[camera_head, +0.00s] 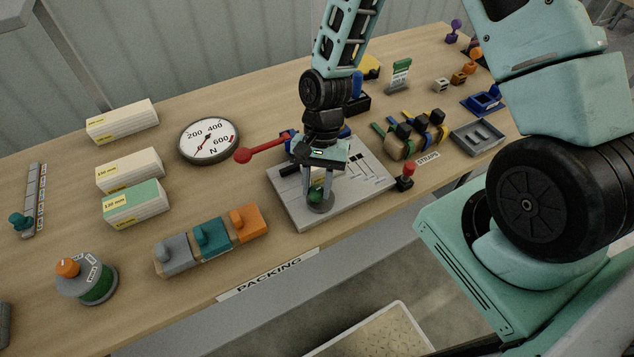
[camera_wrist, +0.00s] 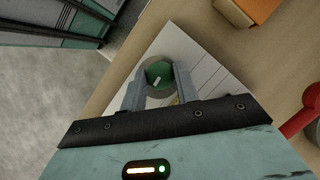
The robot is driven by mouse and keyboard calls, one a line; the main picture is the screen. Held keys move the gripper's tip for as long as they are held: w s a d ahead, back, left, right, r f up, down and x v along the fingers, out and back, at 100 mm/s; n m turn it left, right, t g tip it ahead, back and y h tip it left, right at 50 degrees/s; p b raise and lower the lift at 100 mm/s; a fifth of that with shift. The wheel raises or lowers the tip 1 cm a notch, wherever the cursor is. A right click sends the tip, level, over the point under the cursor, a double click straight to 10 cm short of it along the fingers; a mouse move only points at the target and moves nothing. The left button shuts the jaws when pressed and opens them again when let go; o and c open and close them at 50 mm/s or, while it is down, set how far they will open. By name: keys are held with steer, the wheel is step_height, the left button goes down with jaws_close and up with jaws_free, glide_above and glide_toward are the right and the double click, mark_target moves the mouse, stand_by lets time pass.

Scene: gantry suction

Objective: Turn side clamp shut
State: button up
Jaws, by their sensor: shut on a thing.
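A green round knob (camera_head: 315,197) on a grey round base sits at the front corner of the light grey fixture plate (camera_head: 348,203); I take it for the side clamp. It shows a small white mark in the wrist view (camera_wrist: 158,71). My gripper (camera_head: 318,196) points down over it, its two grey fingers on either side of the knob and shut on it. In the wrist view the fingertips (camera_wrist: 160,84) reach the knob's sides. The fingers and wrist hide part of the knob and the plate's middle.
A red ball-ended lever (camera_head: 243,155) sticks out left of the plate. A dial gauge (camera_head: 208,141) stands behind it. Grey, teal and orange blocks (camera_head: 211,238) lie at the front left. A red-topped switch (camera_head: 405,176) stands right of the plate. The bench's front edge is close.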

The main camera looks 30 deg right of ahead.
steer(key=n, duration=0.2)
steer(key=n+h, duration=0.1)
steer(key=n, duration=0.1)
steer(key=shift+w+a+g+h, duration=0.15)
steer(key=shift+g+h, duration=0.15)
steer(key=n+h, duration=0.1)
steer(key=n, duration=0.3)
steer(key=shift+a+n+h, duration=0.1)
steer(key=shift+n+h, duration=0.3)
steer(key=n, duration=0.2)
steer(key=n+h, duration=0.1)
steer(key=n, duration=0.1)
steer(key=shift+a+h+b, duration=0.15)
steer(key=shift+h+b, duration=0.15)
steer(key=shift+n+t+h, duration=0.5)
steer(key=shift+n+h, duration=0.1)
steer(key=shift+n, duration=1.4)
steer(key=o, duration=1)
steer(key=b+v, duration=0.2)
steer(key=v, duration=1.5)
steer(key=shift+a+r+b, duration=0.15)
steer(key=shift+r+b, duration=0.1)
steer(key=shift+b, duration=0.1)
